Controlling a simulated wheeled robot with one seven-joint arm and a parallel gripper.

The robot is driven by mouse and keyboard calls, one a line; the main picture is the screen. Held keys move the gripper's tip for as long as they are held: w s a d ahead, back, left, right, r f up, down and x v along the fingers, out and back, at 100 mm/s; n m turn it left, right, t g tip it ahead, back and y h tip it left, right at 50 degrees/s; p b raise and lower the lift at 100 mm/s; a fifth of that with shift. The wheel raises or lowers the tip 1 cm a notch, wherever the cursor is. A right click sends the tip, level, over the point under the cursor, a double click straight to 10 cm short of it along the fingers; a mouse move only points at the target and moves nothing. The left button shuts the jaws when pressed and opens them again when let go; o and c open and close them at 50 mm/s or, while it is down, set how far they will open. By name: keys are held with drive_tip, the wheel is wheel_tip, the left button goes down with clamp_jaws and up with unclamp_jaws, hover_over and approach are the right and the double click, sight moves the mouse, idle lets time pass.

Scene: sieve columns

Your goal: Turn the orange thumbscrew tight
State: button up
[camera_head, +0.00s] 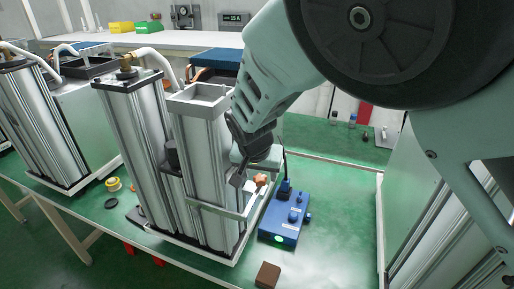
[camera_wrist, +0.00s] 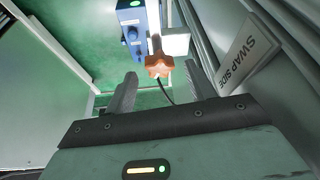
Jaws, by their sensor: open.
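The orange thumbscrew (camera_head: 261,179) sits at the right side of the twin silver columns (camera_head: 205,165), by the metal bracket (camera_head: 222,212) that runs across them. In the wrist view, the lobed orange thumbscrew (camera_wrist: 158,65) is just beyond my fingertips, between them in the picture, with a pale block beside it. My gripper (camera_wrist: 160,75) is open and empty, one finger to each side of the knob. I see no contact with the knob. In the head view my gripper (camera_head: 243,175) is beside the right column, its fingers partly hidden.
A blue box (camera_head: 284,220) with knobs and a green light stands right of the columns, a cable rising behind it. A brown block (camera_head: 268,275) lies in front. A "SWAP SIDE" label (camera_wrist: 250,48) is close on the right. Green table is clear right of the box.

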drive_tip(key=b+v, duration=0.3)
drive_tip(key=v, duration=1.3)
drive_tip(key=shift+r+b, duration=0.15)
drive_tip(key=shift+b, duration=0.15)
drive_tip(key=shift+s+d, duration=0.1)
